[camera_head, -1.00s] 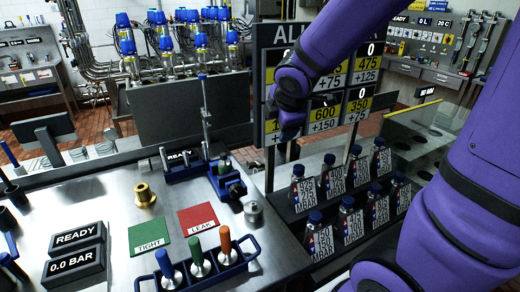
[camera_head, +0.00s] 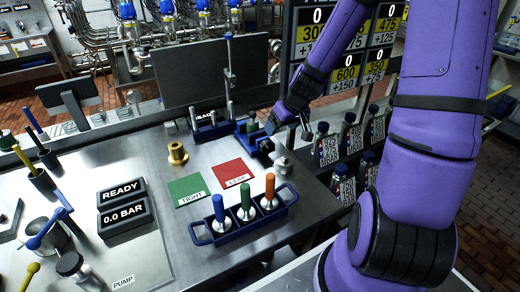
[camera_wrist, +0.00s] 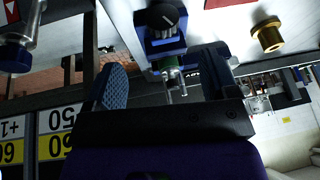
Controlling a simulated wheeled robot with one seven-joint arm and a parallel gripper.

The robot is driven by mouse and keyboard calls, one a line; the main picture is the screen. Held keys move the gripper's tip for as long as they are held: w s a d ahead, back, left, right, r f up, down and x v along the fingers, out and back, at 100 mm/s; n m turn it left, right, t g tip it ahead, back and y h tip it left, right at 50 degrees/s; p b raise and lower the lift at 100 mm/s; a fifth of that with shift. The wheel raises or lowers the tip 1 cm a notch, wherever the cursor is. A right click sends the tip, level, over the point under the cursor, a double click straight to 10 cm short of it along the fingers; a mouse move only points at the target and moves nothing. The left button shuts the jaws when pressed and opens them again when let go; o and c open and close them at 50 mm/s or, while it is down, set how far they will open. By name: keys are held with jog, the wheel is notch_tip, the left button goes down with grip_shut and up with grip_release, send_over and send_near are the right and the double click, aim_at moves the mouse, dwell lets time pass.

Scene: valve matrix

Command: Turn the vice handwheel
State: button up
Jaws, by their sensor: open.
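The blue vice (camera_head: 252,136) stands at the right back of the steel bench, with a green-bodied part held in it. Its black round handwheel (camera_head: 266,146) faces the near side. In the wrist view the handwheel (camera_wrist: 162,17) shows at the top centre with a pale mark on its face, in front of the blue vice body (camera_wrist: 165,46). My gripper (camera_head: 288,122) is just right of the vice, close to it. In the wrist view my gripper (camera_wrist: 164,62) is open, its two fingers apart, with nothing held. The handwheel lies beyond the fingertips; I see no contact.
A metal cylinder (camera_head: 283,164) stands just in front of the vice. A blue rack (camera_head: 240,216) with coloured-handled tools, green (camera_head: 187,190) and red (camera_head: 234,172) mats and a brass fitting (camera_head: 177,153) are nearby. Labelled bottles (camera_head: 326,148) stand to the right.

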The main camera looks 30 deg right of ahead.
aim_at(269, 146)
jog(key=shift+m, duration=0.5)
jog(key=shift+a+x, duration=0.1)
jog(key=shift+x, duration=2.75)
jog(key=shift+a+x, duration=0.15)
jog(key=shift+x, duration=2.65)
jog(key=shift+w, duration=0.1)
jog(key=c, duration=0.9)
